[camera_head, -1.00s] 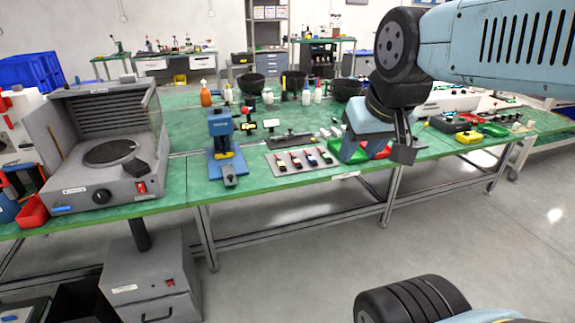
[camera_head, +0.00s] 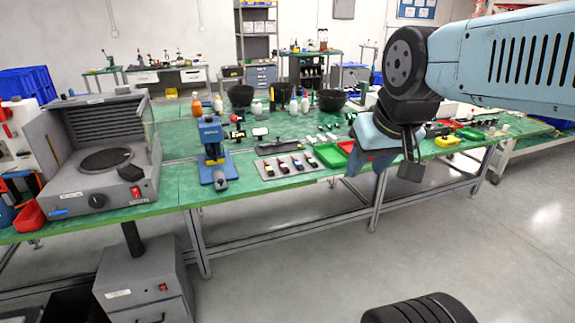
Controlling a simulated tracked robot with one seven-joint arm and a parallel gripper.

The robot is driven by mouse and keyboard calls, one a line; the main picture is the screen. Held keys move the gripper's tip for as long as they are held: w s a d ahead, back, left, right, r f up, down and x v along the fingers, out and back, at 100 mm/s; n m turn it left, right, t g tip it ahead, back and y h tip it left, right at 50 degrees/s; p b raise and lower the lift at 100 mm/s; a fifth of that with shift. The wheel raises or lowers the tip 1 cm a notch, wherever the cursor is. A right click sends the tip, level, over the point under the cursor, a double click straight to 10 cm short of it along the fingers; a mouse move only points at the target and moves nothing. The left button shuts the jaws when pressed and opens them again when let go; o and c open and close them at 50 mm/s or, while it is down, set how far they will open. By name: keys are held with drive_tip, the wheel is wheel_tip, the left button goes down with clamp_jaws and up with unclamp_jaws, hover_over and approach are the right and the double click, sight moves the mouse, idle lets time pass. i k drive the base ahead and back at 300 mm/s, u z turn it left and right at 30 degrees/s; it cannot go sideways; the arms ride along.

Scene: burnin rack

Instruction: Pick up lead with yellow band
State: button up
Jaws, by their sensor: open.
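Several small leads lie in a row on a grey plate (camera_head: 279,177) near the front edge of the green bench. They have dark bodies and coloured bands, too small to tell surely which band is yellow. My gripper (camera_head: 384,171) is open and empty. It hangs to the right of the plate, in front of the bench's front edge, apart from the leads.
A blue press (camera_head: 212,150) stands left of the plate, and a grey machine with a round plate (camera_head: 105,160) is further left. Bottles and black bowls (camera_head: 240,95) stand behind.

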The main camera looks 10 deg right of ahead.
sight(268, 169)
drive_tip(key=z, duration=0.05)
drive_tip(key=i, duration=0.9)
drive_tip(key=u, duration=0.1)
